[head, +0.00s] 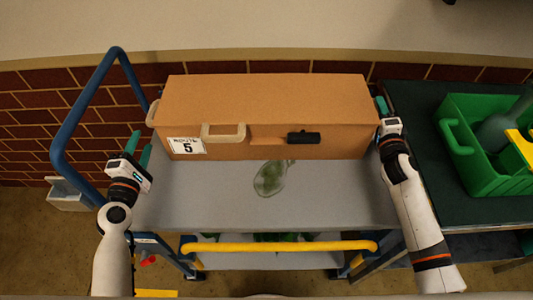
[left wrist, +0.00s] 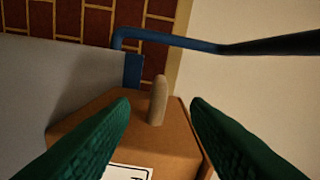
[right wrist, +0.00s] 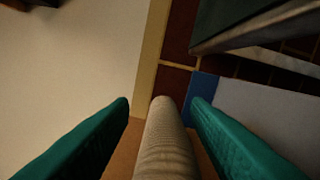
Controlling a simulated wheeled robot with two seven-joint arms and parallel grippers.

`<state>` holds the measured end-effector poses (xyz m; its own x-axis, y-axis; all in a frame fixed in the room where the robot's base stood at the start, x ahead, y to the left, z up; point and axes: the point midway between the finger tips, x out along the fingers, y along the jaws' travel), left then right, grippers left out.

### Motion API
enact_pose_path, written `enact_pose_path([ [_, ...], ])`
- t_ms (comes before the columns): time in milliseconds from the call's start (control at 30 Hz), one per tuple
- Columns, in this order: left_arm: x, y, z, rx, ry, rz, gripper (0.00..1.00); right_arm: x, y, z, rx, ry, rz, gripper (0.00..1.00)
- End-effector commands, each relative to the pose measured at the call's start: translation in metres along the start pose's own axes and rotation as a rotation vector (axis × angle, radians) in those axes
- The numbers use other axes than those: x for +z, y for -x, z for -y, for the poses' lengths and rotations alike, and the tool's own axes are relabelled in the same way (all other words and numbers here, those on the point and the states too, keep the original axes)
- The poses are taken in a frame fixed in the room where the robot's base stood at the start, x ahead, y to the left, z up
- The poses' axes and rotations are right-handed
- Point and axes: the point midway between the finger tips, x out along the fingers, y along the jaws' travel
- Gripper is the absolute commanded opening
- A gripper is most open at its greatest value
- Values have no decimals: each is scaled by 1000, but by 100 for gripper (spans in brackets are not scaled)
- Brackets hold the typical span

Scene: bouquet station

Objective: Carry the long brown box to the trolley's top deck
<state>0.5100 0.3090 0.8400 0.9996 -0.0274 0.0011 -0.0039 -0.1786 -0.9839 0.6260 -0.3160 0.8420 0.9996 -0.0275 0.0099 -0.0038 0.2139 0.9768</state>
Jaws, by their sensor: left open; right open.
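The long brown box (head: 265,98) lies on the grey top deck (head: 330,200) of the trolley, against its back side. It has a label with a 5, a beige front handle (head: 223,132) and a dark latch. My left gripper (head: 139,147) is open, off the box's front left corner. In the left wrist view the beige left end handle (left wrist: 158,100) shows beyond its fingertips, between them. My right gripper (head: 382,106) is open at the box's right end. In the right wrist view the right end handle (right wrist: 166,140) lies between its fingers.
The trolley has a blue rail (head: 85,110) on the left and a yellow bar (head: 280,246) at the front. A dark table with a green crate (head: 480,170) stands close on the right.

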Motion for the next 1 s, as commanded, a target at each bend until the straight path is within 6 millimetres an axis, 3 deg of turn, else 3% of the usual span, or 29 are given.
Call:
enact_pose_path([
  [400,0,0,0,0,0,0,43,0,78,1,-3,-3,0,44],
  [600,0,0,0,0,0,0,43,0,106,1,-1,-2,0,44],
  [1000,0,0,0,0,0,0,43,0,116,0,0,-1,1,44],
])
